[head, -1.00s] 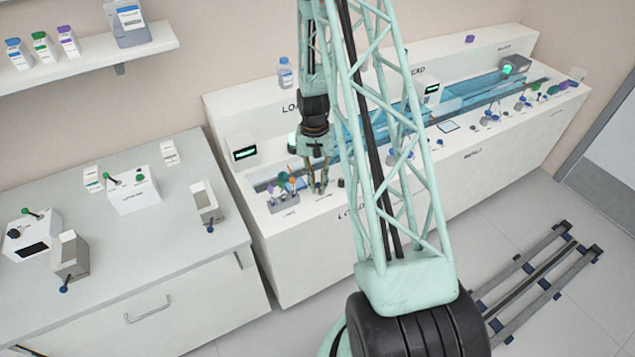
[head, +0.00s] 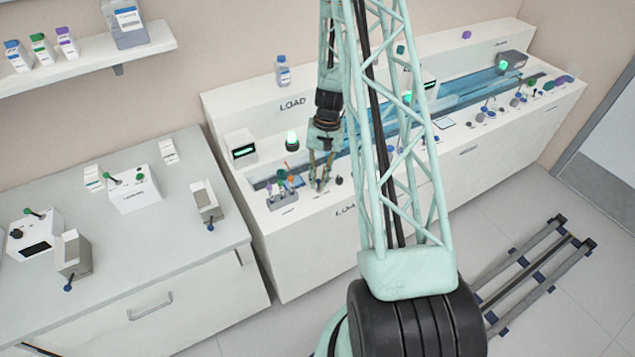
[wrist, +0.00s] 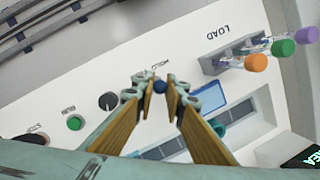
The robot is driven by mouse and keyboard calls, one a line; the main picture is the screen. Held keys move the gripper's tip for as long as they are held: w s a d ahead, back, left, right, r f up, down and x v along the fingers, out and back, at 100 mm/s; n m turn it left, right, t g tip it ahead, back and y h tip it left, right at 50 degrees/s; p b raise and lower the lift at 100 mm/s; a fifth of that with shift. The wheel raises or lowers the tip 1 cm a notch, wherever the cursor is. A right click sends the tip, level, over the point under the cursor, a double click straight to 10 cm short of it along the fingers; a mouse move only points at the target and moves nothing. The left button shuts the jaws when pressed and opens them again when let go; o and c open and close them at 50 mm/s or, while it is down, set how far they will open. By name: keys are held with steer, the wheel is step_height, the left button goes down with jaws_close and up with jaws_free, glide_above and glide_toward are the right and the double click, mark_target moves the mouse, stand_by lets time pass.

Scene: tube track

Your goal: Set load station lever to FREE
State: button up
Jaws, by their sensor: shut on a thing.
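The load station (head: 240,172) is the white bench end marked LOAD in the head view. My gripper (head: 320,187) reaches down to its front panel, right of the tube rack. In the wrist view my gripper (wrist: 158,84) has its two fingers on either side of a small dark blue lever knob (wrist: 159,87), shut on it. A label that seems to read HOLD stands beside the knob. The lever's shaft is hidden, and I cannot tell its setting. No FREE label is readable.
A rack (wrist: 215,66) of tubes with orange, green and purple caps stands close to my gripper. A black knob (wrist: 108,101) and a green button (wrist: 75,122) sit along the panel. A lit green lamp (head: 292,140) stands behind, near a small display box (head: 241,149).

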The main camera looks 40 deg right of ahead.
steer(key=shift+d+f+y+b, duration=0.1)
steer(key=shift+d+y+b, duration=0.35)
steer(key=shift+b, duration=0.4)
steer(key=shift+s+d+f+t+y+b, duration=0.1)
steer(key=shift+d+t+y+b, duration=0.2)
steer(key=shift+y+b, duration=0.65)
steer(key=shift+s+d+y+b, duration=0.1)
steer(key=shift+d+y+b, duration=0.15)
steer(key=shift+y+b, duration=0.65)
steer(key=shift+t+b, duration=0.3)
steer(key=shift+b, duration=0.05)
steer(key=o, duration=0.8)
steer(key=shift+d, duration=0.1)
